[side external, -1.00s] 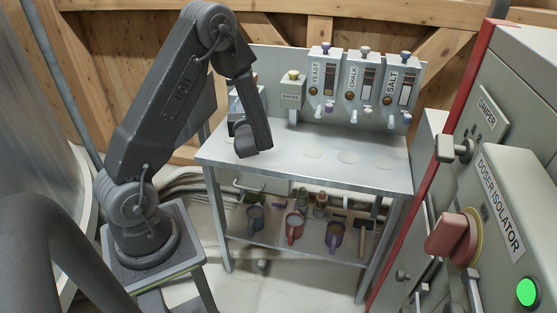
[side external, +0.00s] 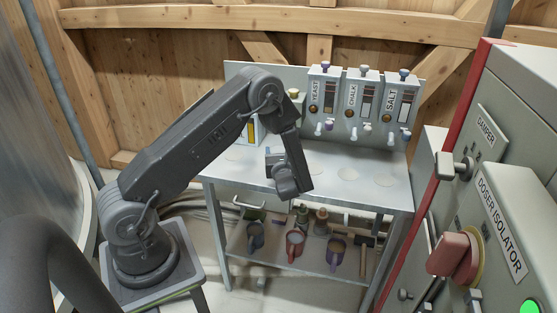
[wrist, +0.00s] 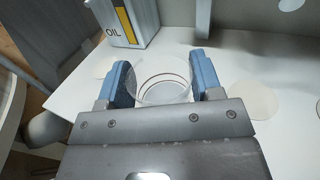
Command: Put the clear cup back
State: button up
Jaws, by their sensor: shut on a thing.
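The clear cup (wrist: 165,92) is a see-through round cup between the blue fingers of my gripper (wrist: 161,84) in the wrist view. The fingers are shut on its two sides, and its open rim faces the camera. In the side external view my gripper (side external: 285,178) is over the front middle of the metal table (side external: 225,178). The cup is hard to make out there, mostly hidden by my gripper. I cannot tell how far the cup is above the tabletop.
An oil can (wrist: 128,22) stands at the table's back left. Pale discs (side external: 349,174) mark the tabletop. Yeast, chalk and salt dispensers (side external: 360,97) line the back. Mugs (side external: 295,243) and a hammer (side external: 366,250) are on the lower shelf. The right tabletop is clear.

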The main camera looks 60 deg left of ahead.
jog(key=shift+f, duration=1.2)
jog(key=shift+f, duration=0.1)
jog(key=shift+f, duration=0.1)
jog(key=o, duration=1)
jog(key=shift+o, duration=0.2)
